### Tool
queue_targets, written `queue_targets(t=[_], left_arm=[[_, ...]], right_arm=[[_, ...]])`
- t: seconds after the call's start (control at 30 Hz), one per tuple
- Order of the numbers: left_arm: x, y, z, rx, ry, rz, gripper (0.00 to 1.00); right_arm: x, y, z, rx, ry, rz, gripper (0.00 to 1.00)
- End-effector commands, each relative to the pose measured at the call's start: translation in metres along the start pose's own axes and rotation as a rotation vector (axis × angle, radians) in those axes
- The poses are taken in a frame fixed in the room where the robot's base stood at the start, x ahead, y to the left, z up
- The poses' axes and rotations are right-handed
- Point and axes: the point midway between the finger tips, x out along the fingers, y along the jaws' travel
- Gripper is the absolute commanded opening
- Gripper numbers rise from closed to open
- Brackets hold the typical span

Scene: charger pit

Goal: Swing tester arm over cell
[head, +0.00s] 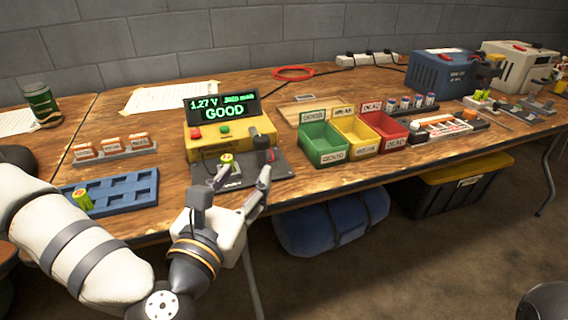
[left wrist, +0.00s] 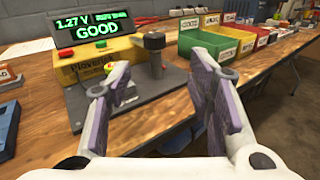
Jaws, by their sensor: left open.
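The yellow tester (head: 228,140) stands mid-table; its display (head: 222,107) reads 1.27 V and GOOD. A green cell (head: 228,163) stands on the dark plate (head: 284,169) in front of it. The tester arm (head: 262,148) is a black post with a knob, right of the cell; the post also shows in the left wrist view (left wrist: 154,45). The arm's exact angle over the cell is unclear. My left gripper (head: 240,182) is open and empty at the plate's front edge, fingers spread on either side. In the left wrist view, a finger partly hides the cell. My right gripper is not in view.
A blue tray (head: 142,195) with one green cell (head: 82,198) lies to the left. Green (head: 322,146), yellow (head: 355,136) and red (head: 388,132) bins stand right of the tester. A red ring (head: 293,73) lies behind.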

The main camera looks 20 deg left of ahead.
Motion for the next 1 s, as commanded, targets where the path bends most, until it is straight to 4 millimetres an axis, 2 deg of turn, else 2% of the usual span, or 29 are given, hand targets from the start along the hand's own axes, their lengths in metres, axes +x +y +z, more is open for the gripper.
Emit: queue_targets(t=[0.17, 0.4, 0.53, 0.7, 0.9, 0.93, 1.0], left_arm=[[0.025, 0.007, 0.011, -0.034, -0.027, 0.023, 0.48], [0.086, 0.006, 0.011, -0.030, -0.023, 0.020, 0.48], [0.109, 0.006, 0.009, -0.030, -0.020, 0.017, 0.48], [0.121, 0.006, 0.009, -0.030, -0.017, 0.016, 0.48], [0.122, 0.006, 0.009, -0.030, -0.016, 0.016, 0.48], [0.122, 0.006, 0.009, -0.030, -0.016, 0.016, 0.46], [0.122, 0.006, 0.009, -0.030, -0.016, 0.016, 0.30]], right_arm=[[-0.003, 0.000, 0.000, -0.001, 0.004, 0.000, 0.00], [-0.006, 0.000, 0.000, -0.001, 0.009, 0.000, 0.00], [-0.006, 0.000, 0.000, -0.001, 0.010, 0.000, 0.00], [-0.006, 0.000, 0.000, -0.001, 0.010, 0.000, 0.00], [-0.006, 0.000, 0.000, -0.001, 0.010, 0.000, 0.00], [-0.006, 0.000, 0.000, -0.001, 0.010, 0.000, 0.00], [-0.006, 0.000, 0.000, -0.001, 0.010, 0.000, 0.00]])
